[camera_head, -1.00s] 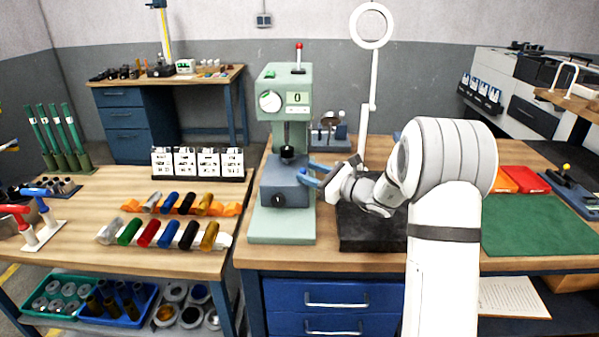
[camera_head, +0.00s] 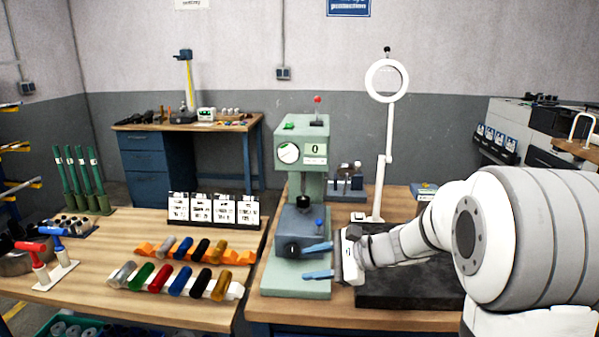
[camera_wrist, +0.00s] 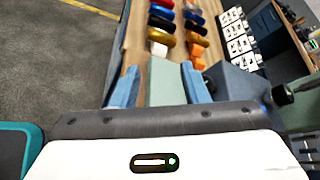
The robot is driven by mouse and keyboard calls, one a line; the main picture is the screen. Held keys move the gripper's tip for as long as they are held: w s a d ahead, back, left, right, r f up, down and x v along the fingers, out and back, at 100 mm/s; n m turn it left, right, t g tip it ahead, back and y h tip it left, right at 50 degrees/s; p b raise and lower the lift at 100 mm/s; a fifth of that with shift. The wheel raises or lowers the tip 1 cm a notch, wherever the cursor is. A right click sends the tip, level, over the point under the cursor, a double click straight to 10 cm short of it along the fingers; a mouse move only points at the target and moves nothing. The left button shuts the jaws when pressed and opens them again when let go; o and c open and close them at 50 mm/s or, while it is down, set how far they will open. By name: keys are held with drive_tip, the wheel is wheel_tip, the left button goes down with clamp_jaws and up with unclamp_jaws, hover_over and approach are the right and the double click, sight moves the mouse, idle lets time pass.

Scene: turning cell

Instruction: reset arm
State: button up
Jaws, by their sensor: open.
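My gripper (camera_head: 318,261) is open, with its two blue fingers apart and nothing visible between them. In the head view it points left, in front of the base of the green press (camera_head: 300,210) and close to it. I cannot tell whether it touches the press. My white and grey arm reaches in from the right, over the black plate. In the wrist view the fingers of my gripper (camera_wrist: 158,88) show on both sides of the press's pale green base (camera_wrist: 166,85), with the workbench and its coloured cylinders beyond.
Coloured cylinders (camera_head: 168,279) lie in two racks on the left bench (camera_head: 85,285). White label cards (camera_head: 213,210) stand behind them. A ring lamp (camera_head: 386,80) rises behind the black plate (camera_head: 410,290). Red and blue-handled tools (camera_head: 45,262) stand at far left.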

drive_tip(key=s+d+f+n+g+h, duration=0.1)
drive_tip(key=s+n+h, duration=0.25)
drive_tip(key=s, duration=0.35)
drive_tip(key=s+d+f+n+g+h, duration=0.1)
drive_tip(key=s+n+g+h, duration=0.1)
drive_tip(key=s+n, duration=0.3)
drive_tip(key=s+d+f+n+t+h, duration=0.1)
drive_tip(key=s+d+n+h, duration=0.5)
drive_tip(key=s, duration=0.5)
drive_tip(key=d, duration=0.2)
drive_tip(key=shift+d+f+h, duration=0.15)
drive_tip(key=shift+d+h, duration=0.2)
drive_tip(key=shift+d, duration=0.05)
drive_tip(key=shift+c, duration=0.5)
